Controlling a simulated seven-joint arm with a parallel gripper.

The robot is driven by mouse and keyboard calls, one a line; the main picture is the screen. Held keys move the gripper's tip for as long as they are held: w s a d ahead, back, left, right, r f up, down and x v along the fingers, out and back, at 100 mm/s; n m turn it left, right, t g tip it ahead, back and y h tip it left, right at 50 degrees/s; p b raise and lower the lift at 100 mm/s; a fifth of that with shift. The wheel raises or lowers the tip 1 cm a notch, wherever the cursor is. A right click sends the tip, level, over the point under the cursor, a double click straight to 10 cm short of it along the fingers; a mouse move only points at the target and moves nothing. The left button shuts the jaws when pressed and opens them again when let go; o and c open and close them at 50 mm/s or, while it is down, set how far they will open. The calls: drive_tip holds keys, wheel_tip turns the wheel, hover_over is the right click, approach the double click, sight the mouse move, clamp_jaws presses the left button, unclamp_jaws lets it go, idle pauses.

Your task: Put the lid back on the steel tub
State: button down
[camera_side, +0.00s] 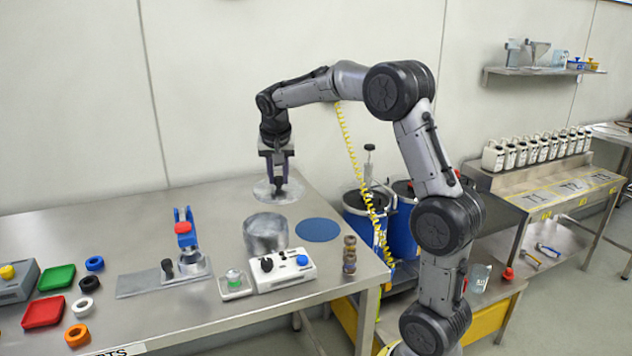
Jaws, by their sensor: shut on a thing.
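The steel tub (266,240) is an open grey cylinder on the steel table, near its right side. The lid (270,193) is a pale round disc with a dark knob in the middle. My gripper (278,187) points down and is shut on the lid's knob. The lid is behind the tub and slightly right of its centre in the picture. I cannot tell whether the lid is clear of the table or touching it. The tub's inside is mostly hidden from this angle.
A blue round mat (318,230) lies right of the tub. A white control box (282,270) stands in front of it, with a stack of small rings (349,255) to the right. A red-and-blue clamp fixture (187,240) stands left. Red (43,312) and green (56,278) trays lie farther left.

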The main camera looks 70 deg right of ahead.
sight(262, 188)
drive_tip(key=w, duration=0.1)
drive_tip(key=w+a+f, duration=0.1)
drive_tip(key=w, duration=0.1)
drive_tip(key=shift+w+a+f+n, duration=0.15)
drive_tip(key=shift+a+f+n, duration=0.05)
drive_tip(key=shift+f+n, duration=0.1)
drive_tip(key=shift+w+a+f, duration=0.2)
drive_tip(key=shift+a+f, duration=0.1)
drive_tip(key=shift+f, duration=0.15)
wheel_tip(262, 188, down, 6)
drive_tip(key=shift+f, duration=0.2)
idle(1.9)
drive_tip(key=c, duration=0.6)
unclamp_jaws()
drive_tip(key=shift+o, duration=0.4)
drive_tip(key=shift+s, duration=0.1)
drive_tip(key=o, duration=0.4)
